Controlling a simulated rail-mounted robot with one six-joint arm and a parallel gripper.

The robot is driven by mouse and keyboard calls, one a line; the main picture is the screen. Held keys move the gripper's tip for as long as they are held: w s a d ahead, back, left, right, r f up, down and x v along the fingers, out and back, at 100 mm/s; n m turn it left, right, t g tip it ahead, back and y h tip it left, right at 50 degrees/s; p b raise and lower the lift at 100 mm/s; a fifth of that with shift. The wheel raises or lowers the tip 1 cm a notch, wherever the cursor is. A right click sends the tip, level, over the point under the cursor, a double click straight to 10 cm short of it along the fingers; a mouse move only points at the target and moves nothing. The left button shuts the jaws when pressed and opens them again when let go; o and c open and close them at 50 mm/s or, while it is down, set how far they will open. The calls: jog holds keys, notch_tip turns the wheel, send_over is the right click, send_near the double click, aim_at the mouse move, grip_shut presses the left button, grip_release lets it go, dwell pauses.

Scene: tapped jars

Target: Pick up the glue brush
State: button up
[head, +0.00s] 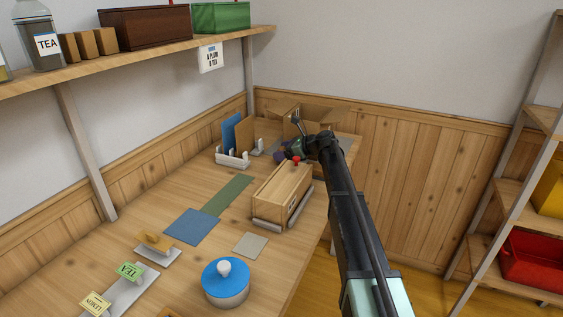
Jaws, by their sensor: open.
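I cannot pick out the glue brush for certain in the head view. My gripper (296,149) is at the far end of the bench, beyond the wooden box, and is open. It is small and dark in the picture, so what lies between its fingers cannot be told. A small red knob-like thing (296,160) and a dark purple thing (279,156) show right beside it. My arm hides part of the bench's far right corner.
A wooden box (281,190) stands near the bench's right edge. An open carton (290,111) stands behind my gripper. A white rack (233,160) holds upright boards to the left. A blue-lidded jar (226,281) stands in front. Flat mats (192,226) lie mid-bench.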

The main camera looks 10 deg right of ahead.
jog(key=x, duration=0.3)
jog(key=shift+d+f, duration=0.1)
jog(key=shift+f, duration=0.05)
jog(key=shift+s, duration=0.1)
jog(key=c, duration=1)
